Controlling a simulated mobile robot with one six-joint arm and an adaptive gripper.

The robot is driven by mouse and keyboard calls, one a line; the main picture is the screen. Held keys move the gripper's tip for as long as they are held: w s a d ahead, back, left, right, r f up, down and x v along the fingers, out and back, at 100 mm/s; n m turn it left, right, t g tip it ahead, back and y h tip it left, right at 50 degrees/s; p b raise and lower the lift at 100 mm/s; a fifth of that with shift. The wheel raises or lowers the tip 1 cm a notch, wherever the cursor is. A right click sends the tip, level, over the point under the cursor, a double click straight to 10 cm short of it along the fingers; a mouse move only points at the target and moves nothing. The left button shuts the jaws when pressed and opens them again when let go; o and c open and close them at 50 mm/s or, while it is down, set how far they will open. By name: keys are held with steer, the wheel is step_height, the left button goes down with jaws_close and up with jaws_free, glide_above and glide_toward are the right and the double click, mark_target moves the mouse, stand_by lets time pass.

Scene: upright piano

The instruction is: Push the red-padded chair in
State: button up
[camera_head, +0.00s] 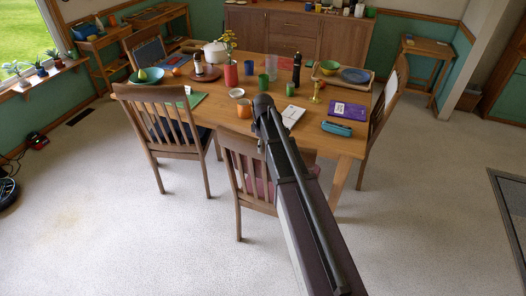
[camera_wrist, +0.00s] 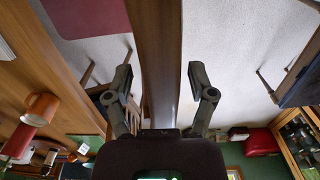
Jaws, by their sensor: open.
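The red-padded chair (camera_head: 236,142) is wooden and stands at the near side of the dining table (camera_head: 335,146), with its back towards me. My arm crosses in front of it and hides much of its right half. Its red pad also shows in the wrist view (camera_wrist: 92,14). In that view my gripper (camera_wrist: 157,78) is open, with one finger on each side of the chair's brown top rail (camera_wrist: 160,45). The fingers look apart from the rail; I cannot tell whether anything touches. In the head view the gripper is mostly hidden by my arm.
Another wooden chair (camera_head: 160,103) stands to the left at the same table side, and one (camera_head: 386,100) at the right end. Cups, a purple box (camera_head: 348,110) and a teal case (camera_head: 336,128) lie on the table. The carpet (camera_head: 120,235) in front is clear.

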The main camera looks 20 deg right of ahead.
steer(key=shift+f+b, duration=0.3)
steer(key=shift+f, duration=0.2)
jaws_close()
